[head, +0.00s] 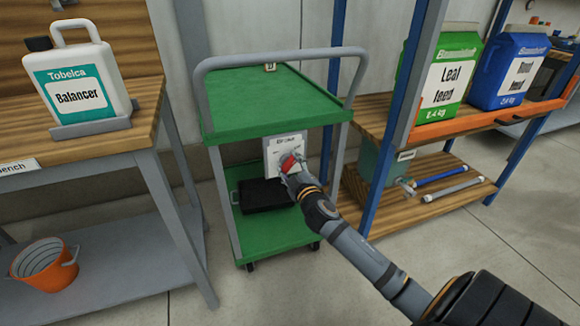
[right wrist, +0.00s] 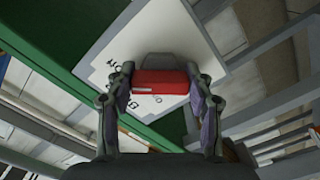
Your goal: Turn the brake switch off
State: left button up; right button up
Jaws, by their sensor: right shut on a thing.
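The brake switch has a red handle (head: 289,163) on a white plate (head: 273,148) with partly readable "Brake" lettering, on the green cart. My right gripper (head: 287,172) reaches it from the front right and covers part of it. In the right wrist view the red handle (right wrist: 165,83) lies crosswise between both fingers of the gripper (right wrist: 166,92), which are shut on its two ends. A pale mark shows near the handle's left end. The plate's (right wrist: 150,40) lettering is partly hidden, so I cannot tell the setting. My left gripper is out of view.
The green cart (head: 268,95) has a grey push rail and a black tray (head: 262,196) on its lower deck. A bench with a white Balancer jug (head: 80,85) stands left. A blue-framed shelf with green (head: 440,75) and blue (head: 508,70) feed containers stands right.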

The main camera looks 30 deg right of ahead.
jog(key=shift+f+m, duration=0.1)
jog(key=shift+m, duration=0.4)
jog(key=o, duration=1.2)
jog(key=shift+s, duration=0.1)
jog(key=v, duration=1.1)
jog(key=shift+s+a, duration=0.2)
jog(key=shift+s, duration=0.2)
